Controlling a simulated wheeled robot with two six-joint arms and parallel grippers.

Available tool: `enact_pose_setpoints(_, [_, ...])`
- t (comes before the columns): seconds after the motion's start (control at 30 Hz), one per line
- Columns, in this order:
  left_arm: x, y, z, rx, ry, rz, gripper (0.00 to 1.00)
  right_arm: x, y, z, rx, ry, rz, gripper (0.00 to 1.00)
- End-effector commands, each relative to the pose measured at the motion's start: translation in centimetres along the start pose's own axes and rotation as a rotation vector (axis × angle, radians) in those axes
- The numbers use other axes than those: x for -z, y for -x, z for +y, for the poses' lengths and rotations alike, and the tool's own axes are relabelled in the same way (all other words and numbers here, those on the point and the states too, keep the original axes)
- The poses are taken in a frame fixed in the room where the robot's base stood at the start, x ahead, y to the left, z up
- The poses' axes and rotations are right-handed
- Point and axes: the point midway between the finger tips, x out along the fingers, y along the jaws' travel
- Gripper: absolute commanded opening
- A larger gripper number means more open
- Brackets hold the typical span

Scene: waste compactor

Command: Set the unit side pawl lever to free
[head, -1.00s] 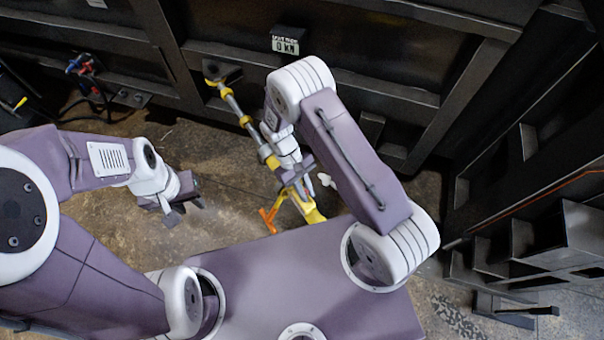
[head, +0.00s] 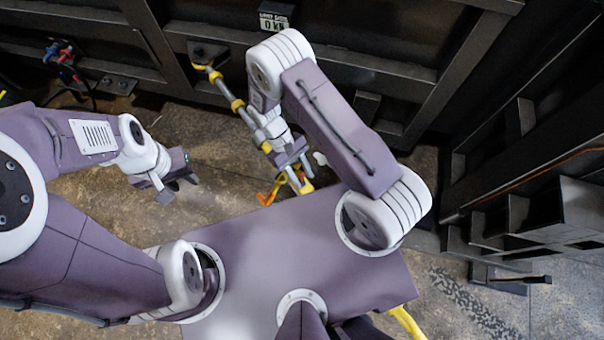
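A grey and yellow ratchet turnbuckle (head: 237,104) runs from a bracket on the dark wall down toward my base. Near its lower visible end is an orange lever (head: 268,195) beside a yellow part (head: 304,187), partly hidden by my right gripper and base. I cannot tell which pawl lever is on the unit side or how it is set. My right gripper (head: 296,172) is over the turnbuckle just above the orange lever; its fingers are too small and overlapped to tell open or shut, or whether they touch. My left gripper (head: 178,190) is open and empty, left of the turnbuckle.
A dark ribbed wall with a small display box (head: 274,17) stands behind. Red and blue hose fittings (head: 62,60) are at upper left. Black steel framework (head: 560,225) stands on the right. A yellow bar (head: 405,321) shows beside my base. Floor is open around my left gripper.

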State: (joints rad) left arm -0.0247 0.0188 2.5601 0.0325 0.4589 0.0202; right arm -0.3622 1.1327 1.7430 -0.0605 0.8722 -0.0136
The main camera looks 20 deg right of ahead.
Motion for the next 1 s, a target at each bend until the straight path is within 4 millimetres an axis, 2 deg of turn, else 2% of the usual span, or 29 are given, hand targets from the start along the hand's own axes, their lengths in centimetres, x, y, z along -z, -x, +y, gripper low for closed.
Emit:
enact_pose_setpoints(0.17, [0.0,0.0,0.0,0.000,0.000,0.000,0.33,0.0,0.1,0.0,0.000,0.000,-0.001,0.36])
enact_pose_setpoints(0.27, [0.0,0.0,0.0,0.000,0.000,0.000,0.33,0.1,1.0,0.0,0.000,0.000,0.002,0.36])
enact_pose_setpoints(0.5, [0.0,-0.3,0.0,0.000,0.000,0.000,0.33,0.2,6.2,0.0,0.000,-0.001,0.005,0.36])
enact_pose_setpoints(0.63, [0.0,-0.3,0.0,0.000,0.000,0.000,0.33,0.1,8.2,0.0,0.000,0.000,0.002,0.36])
enact_pose_setpoints(0.77, [0.0,-0.3,0.0,0.000,0.000,0.000,0.33,0.1,9.1,0.0,0.000,0.000,0.000,0.36])
enact_pose_setpoints(1.0, [0.0,-0.3,0.0,0.000,0.000,0.000,0.33,0.0,9.1,0.0,0.000,0.000,-0.001,0.36])
